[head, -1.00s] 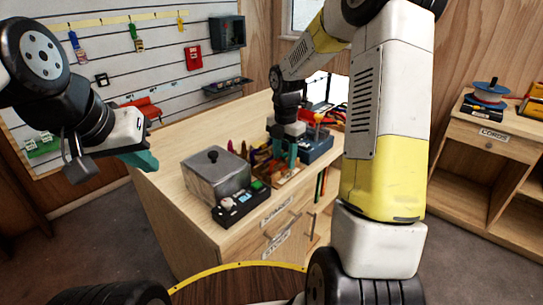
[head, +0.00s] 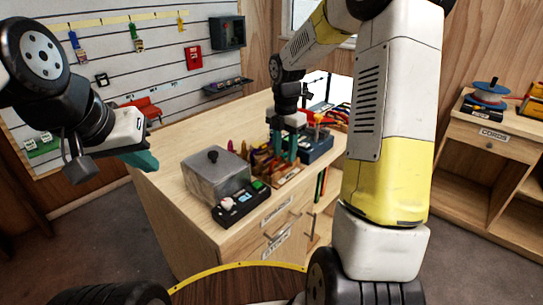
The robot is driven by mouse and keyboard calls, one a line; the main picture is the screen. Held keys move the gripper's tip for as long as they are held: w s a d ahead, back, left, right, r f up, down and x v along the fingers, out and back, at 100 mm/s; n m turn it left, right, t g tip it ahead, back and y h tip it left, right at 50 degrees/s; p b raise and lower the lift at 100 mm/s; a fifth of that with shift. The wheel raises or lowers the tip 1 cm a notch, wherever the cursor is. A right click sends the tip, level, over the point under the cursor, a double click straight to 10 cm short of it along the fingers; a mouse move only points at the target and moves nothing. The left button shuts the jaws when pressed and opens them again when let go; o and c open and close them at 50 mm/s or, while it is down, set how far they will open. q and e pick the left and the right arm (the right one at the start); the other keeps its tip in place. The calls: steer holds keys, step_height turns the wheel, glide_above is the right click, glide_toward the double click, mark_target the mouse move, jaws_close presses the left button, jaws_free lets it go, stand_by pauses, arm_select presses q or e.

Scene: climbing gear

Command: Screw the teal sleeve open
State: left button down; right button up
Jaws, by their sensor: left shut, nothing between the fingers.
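My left gripper (head: 149,161) has teal fingers and is in the air left of the wooden workbench. It is shut and empty. My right gripper (head: 284,152) points down over the bench, with its teal fingers among colourful climbing gear on a small wooden stand (head: 288,178). The gear there is too small and partly covered to tell apart. I cannot make out the teal sleeve from the teal fingers. Whether the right fingers hold anything is not clear.
A grey metal box with a knobbed lid (head: 216,179) and a dark tray with small items (head: 240,202) stand left of the stand. The bench's left part (head: 180,145) is clear.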

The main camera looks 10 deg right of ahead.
steer(key=shift+s+d, duration=0.45)
steer(key=shift+s, duration=0.1)
steer(key=shift+f, duration=0.1)
steer(key=shift+f, duration=1.35)
steer(key=shift+w+a, duration=0.5)
steer(key=shift+w, duration=0.1)
steer(key=shift+r, duration=0.1)
